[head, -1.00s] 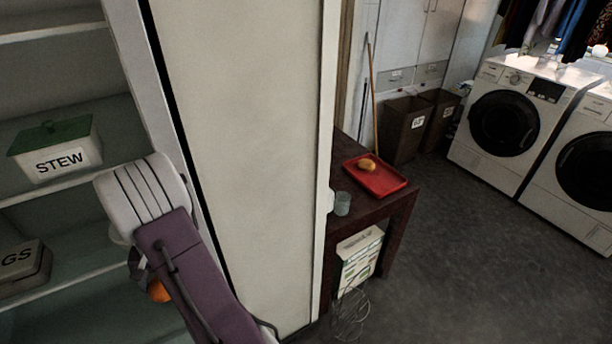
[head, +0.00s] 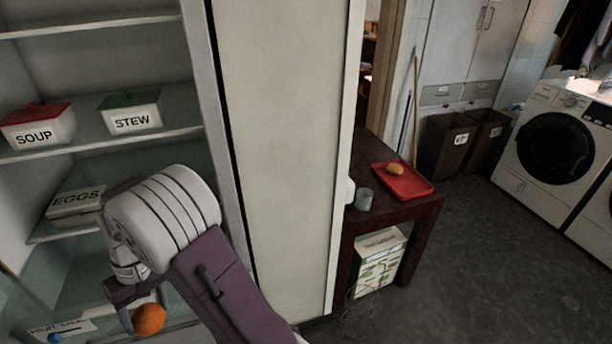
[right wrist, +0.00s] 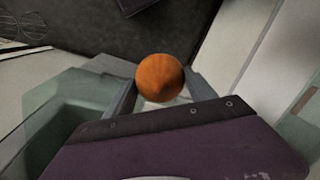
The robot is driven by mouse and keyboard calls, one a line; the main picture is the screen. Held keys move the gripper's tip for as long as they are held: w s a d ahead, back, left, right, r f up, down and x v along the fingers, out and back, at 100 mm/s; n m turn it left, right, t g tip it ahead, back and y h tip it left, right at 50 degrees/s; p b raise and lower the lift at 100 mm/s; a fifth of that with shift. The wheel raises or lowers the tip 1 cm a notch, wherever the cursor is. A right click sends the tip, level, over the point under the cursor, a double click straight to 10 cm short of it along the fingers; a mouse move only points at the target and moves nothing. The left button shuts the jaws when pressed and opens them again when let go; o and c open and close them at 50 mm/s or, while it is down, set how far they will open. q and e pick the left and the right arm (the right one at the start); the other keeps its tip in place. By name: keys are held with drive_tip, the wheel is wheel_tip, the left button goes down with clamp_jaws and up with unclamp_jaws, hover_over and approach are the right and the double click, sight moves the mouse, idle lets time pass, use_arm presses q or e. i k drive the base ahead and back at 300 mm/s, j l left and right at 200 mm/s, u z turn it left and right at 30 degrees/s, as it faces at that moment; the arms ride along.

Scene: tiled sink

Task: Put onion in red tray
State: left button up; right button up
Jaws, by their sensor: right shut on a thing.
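The onion (head: 149,319), a round orange-brown ball, is held by my right gripper (head: 138,308) in front of the fridge shelves at lower left of the head view. In the right wrist view the onion (right wrist: 160,76) sits between the two fingertips of the right gripper (right wrist: 158,84), which is shut on it. The red tray (head: 415,187) lies on a dark wooden table, right of centre and far from the gripper. A small yellowish-brown roundish item (head: 395,169) lies in the tray. My left gripper is out of view.
A tall pale panel (head: 280,150) stands between the shelves and the dark table (head: 420,207). A glass (head: 364,198) stands left of the tray. Containers labelled SOUP (head: 38,128), STEW (head: 132,118) and EGGS (head: 76,205) are on the shelves. The floor at right is clear.

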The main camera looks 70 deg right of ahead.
sight(408, 186)
drive_tip(key=k+l, duration=1.05)
drive_tip(key=l, duration=0.25)
drive_tip(key=k+l, duration=0.1)
drive_tip(key=l, duration=0.3)
drive_tip(key=k+l, duration=0.15)
drive_tip(key=l, duration=0.2)
drive_tip(key=k+l, duration=0.1)
drive_tip(key=l, duration=0.3)
drive_tip(key=k+l, duration=0.15)
drive_tip(key=l, duration=0.25)
drive_tip(key=k+l, duration=0.1)
drive_tip(key=l, duration=0.25)
drive_tip(key=k+l, duration=0.15)
drive_tip(key=l, duration=0.25)
drive_tip(key=k+l, duration=0.1)
drive_tip(key=l, duration=0.55)
drive_tip(key=i+l, duration=0.15)
drive_tip(key=l, duration=0.15)
